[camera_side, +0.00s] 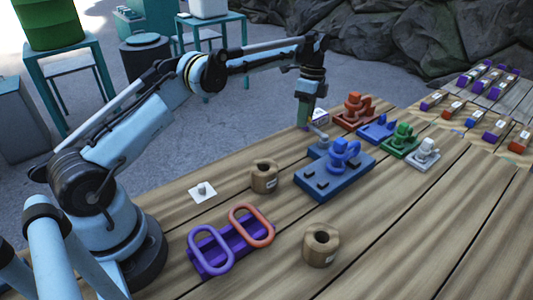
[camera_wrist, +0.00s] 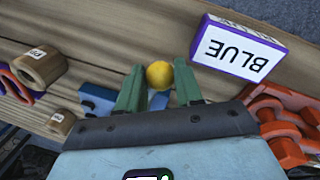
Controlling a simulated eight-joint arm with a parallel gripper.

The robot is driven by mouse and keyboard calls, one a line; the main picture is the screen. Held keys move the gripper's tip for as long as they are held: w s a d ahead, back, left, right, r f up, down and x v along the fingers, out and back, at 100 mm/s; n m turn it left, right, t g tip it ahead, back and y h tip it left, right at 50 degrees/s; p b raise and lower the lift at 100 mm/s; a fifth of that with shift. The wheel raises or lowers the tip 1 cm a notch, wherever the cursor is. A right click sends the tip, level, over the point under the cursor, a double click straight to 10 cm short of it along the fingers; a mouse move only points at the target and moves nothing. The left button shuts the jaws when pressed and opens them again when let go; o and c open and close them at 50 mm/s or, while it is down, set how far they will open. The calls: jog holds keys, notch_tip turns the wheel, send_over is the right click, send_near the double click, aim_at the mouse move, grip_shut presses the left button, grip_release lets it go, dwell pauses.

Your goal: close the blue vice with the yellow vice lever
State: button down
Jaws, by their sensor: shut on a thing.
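The blue vice (camera_side: 335,182) sits on the wooden table in the side view, with a blue looped part standing on its base. Parts of the blue vice (camera_wrist: 97,100) show behind my fingers in the wrist view. The round yellow end of the vice lever (camera_wrist: 159,74) lies between my two green fingertips. My gripper (camera_wrist: 157,88) is shut on it. In the side view my gripper (camera_side: 305,122) points down at the far left end of the vice. The yellow lever is not clearly visible there, and most of its shaft is hidden in the wrist view.
A purple-edged box marked BLUE (camera_wrist: 240,48) stands close to the gripper. Orange (camera_side: 355,110), green (camera_side: 401,140) and grey (camera_side: 424,154) fixtures stand behind the vice. Wooden rings (camera_side: 265,177) and a purple holder with loops (camera_side: 232,245) lie nearer. The table's front right is clear.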

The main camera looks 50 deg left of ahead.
jog(key=shift+w, duration=0.2)
dwell(0.3)
jog(key=c, duration=0.8)
grip_release()
jog(key=shift+o, duration=0.2)
jog(key=shift+r, duration=0.6)
jog(key=r, duration=0.3)
jog(key=shift+s+d+r, duration=0.1)
jog(key=shift+d+r, duration=0.05)
jog(key=shift+d, duration=0.1)
jog(key=s+d+r, duration=0.4)
jog(key=d+r, duration=0.2)
jog(key=d, duration=0.4)
jog(key=shift+s+d+r, duration=0.2)
jog(key=shift+r, duration=0.1)
